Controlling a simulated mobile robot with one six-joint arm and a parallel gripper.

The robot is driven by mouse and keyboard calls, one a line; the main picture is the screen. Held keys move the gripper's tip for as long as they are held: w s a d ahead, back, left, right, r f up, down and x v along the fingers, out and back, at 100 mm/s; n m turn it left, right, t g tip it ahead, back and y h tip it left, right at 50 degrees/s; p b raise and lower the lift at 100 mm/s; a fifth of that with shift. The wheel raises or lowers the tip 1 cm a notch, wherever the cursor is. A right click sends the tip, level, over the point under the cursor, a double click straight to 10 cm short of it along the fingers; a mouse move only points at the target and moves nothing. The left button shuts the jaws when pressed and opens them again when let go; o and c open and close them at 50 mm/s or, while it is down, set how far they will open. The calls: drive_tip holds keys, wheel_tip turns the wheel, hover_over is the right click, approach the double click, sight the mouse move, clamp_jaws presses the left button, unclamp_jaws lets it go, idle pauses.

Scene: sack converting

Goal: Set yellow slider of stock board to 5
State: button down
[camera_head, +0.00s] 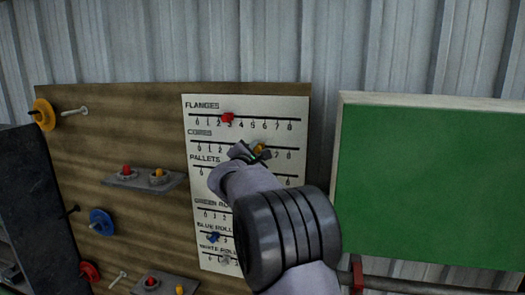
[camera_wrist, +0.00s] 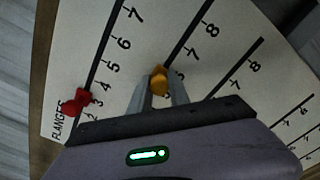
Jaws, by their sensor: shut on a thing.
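The stock board (camera_head: 236,104) is a white panel with printed number rows, fixed to a wooden backboard. The yellow slider (camera_head: 260,148) is on the CORES row, left of the printed 7. It looks close to 6, but the digits beside it are hidden, so I cannot read it exactly. In the wrist view the yellow slider (camera_wrist: 158,79) sits between the two fingertips. My gripper (camera_wrist: 158,92) is shut on it. In the head view my gripper (camera_head: 250,154) and arm cover the middle of the CORES and PALLETS rows.
A red slider (camera_head: 227,117) is near 3 on the FLANGES row above. A blue slider (camera_head: 213,237) is on the blue roll row below. A green board (camera_head: 430,180) stands at right.

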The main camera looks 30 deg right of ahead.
drive_tip(key=shift+w+a, duration=0.85)
drive_tip(key=shift+w, duration=0.1)
drive_tip(key=c, duration=1.2)
unclamp_jaws()
drive_tip(key=shift+s, duration=0.1)
drive_tip(key=b+v, duration=0.4)
drive_tip(key=v, duration=1.3)
drive_tip(key=shift+a+b, duration=0.15)
drive_tip(key=shift+b, duration=0.25)
drive_tip(key=shift+s, duration=0.15)
